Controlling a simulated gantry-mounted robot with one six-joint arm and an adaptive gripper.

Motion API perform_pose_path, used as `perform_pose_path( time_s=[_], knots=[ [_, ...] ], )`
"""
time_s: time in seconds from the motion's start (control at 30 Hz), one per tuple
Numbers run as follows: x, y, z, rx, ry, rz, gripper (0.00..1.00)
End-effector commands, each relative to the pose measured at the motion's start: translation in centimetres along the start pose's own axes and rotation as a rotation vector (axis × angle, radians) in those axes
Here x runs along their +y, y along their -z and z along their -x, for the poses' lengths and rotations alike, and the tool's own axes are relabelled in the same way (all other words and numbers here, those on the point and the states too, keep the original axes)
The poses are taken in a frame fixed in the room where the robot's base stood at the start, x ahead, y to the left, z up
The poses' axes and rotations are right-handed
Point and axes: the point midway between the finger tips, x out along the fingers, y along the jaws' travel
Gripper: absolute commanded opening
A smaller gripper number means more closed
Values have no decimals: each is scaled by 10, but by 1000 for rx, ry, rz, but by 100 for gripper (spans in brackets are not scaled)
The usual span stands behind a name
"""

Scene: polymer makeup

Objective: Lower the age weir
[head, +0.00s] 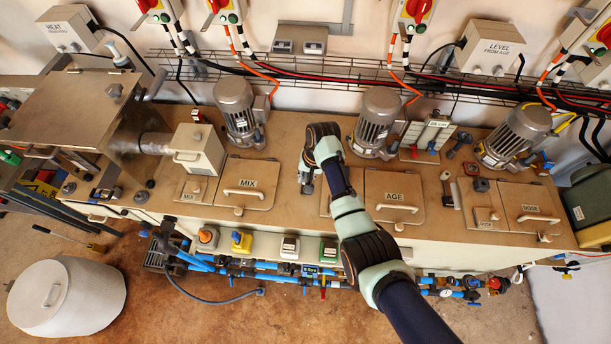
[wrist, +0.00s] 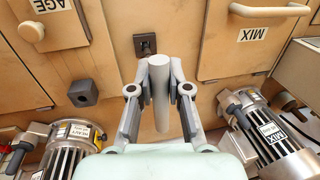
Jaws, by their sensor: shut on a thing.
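In the wrist view my gripper (wrist: 160,76) is shut on a grey rounded handle (wrist: 161,106), with one finger on each side. I take this to be the age weir handle; no label shows on it. A dark square fitting (wrist: 145,44) sits in the tan deck just beyond the fingertips. In the head view my gripper (head: 307,186) is over the deck between the MIX hatch (head: 248,181) and the AGE hatch (head: 394,194). My arm covers part of the AGE side, and the handle is mostly hidden there. The weir plate itself is not visible.
Motors (head: 378,122) stand along the back of the deck. A dark hexagonal block (wrist: 83,92) stands beside my gripper in the wrist view. Hatch handles rise from the lids. The DOSE hatch (head: 531,207) is at right. Blue pipes (head: 255,270) run below the front edge.

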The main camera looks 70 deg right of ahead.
Motion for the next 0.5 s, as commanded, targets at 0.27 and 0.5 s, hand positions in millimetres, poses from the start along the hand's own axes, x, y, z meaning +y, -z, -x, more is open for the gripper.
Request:
perform_pose_path(
  time_s=[0.27, 0.5],
  knots=[
    [12, 0, -57, -3, -1, -1, 0],
    [19, 0, -94, -1, 0, -1, 0]
  ],
)
